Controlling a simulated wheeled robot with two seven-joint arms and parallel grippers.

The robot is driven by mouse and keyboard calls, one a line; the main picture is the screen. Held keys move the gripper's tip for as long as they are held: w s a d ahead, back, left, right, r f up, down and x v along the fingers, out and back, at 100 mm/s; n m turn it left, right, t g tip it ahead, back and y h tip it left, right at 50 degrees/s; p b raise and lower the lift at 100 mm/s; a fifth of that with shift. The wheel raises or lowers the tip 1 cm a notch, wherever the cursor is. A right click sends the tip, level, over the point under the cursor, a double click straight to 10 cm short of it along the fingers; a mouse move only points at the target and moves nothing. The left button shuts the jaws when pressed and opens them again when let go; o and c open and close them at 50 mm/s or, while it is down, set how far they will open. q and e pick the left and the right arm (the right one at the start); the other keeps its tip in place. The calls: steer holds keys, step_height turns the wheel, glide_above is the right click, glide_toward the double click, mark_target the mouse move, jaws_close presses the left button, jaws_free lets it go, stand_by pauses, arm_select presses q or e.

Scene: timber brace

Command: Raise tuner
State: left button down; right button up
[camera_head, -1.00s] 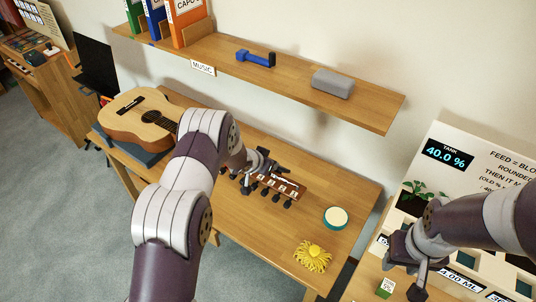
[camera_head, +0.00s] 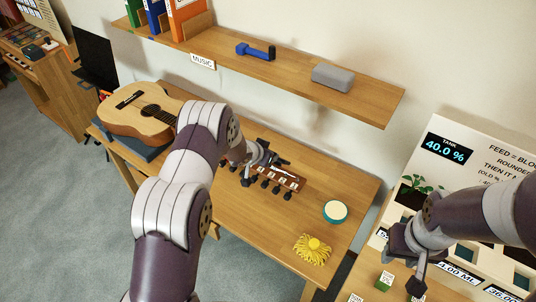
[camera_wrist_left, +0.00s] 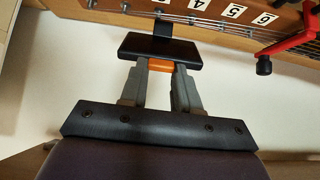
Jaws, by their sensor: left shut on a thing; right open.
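The acoustic guitar (camera_head: 142,114) lies on the wooden table, with its headstock (camera_head: 287,181) to the right and several black tuner buttons along its near side. My left arm hides the neck. My left gripper (camera_head: 258,160) is at the headstock; in the left wrist view its fingers (camera_wrist_left: 161,68) are shut on a black tuner button (camera_wrist_left: 158,47), with a small orange part showing between them. The numbers 4, 5 and 6 show on the headstock there. My right gripper (camera_head: 416,272) is open and empty, by the feed station at the right, away from the guitar.
A round teal tin (camera_head: 335,212) and a yellow cloth-like bundle (camera_head: 313,250) lie on the table's right part. A wall shelf (camera_head: 225,58) above holds binders, a blue tool (camera_head: 256,51) and a grey case (camera_head: 333,76). A red bar (camera_wrist_left: 290,42) shows near the headstock.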

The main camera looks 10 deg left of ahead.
stand_by(0.3)
arm_select(q)
steer(key=c, duration=0.8)
jaws_free()
steer(key=shift+d, duration=0.1)
steer(key=b+v, duration=0.1)
steer(key=v, duration=1.1)
steer(key=shift+s+r, duration=0.25)
steer(key=shift+c, duration=0.3)
